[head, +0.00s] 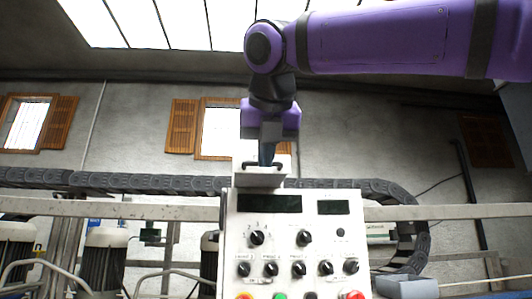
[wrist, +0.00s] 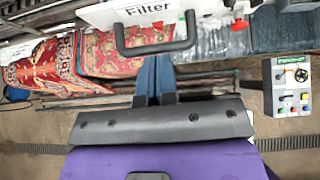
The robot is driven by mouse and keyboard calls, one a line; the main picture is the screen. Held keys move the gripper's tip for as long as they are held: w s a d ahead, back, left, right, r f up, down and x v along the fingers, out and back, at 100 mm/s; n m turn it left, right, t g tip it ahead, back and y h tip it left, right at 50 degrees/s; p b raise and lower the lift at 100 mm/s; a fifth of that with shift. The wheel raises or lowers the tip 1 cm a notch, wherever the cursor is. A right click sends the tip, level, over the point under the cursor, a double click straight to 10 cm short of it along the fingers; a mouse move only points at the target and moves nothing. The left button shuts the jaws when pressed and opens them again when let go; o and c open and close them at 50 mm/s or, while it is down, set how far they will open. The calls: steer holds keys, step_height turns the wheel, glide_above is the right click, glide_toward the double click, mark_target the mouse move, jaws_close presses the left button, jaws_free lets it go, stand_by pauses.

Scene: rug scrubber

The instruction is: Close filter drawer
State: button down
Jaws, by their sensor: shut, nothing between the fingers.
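The filter drawer (head: 258,181) is a white box with a dark handle, seen just above the white control panel in the head view. In the wrist view its white front (wrist: 118,14) carries the word "Filter" at the top, above a dark U-shaped handle (wrist: 157,48). How far the drawer stands out I cannot tell. My gripper (head: 267,163) points down at the handle. In the wrist view my gripper (wrist: 155,62) shows blue fingers together and empty, with their tips close to the handle's bar. Whether they touch it I cannot tell.
The control panel (head: 290,230) with knobs and coloured buttons stands below the drawer. A dark cable chain (head: 120,182) and metal rail run behind it. Patterned rugs (wrist: 130,50) and a grey control box (wrist: 291,86) show in the wrist view.

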mark_target(260, 174)
steer(key=w, duration=1.3)
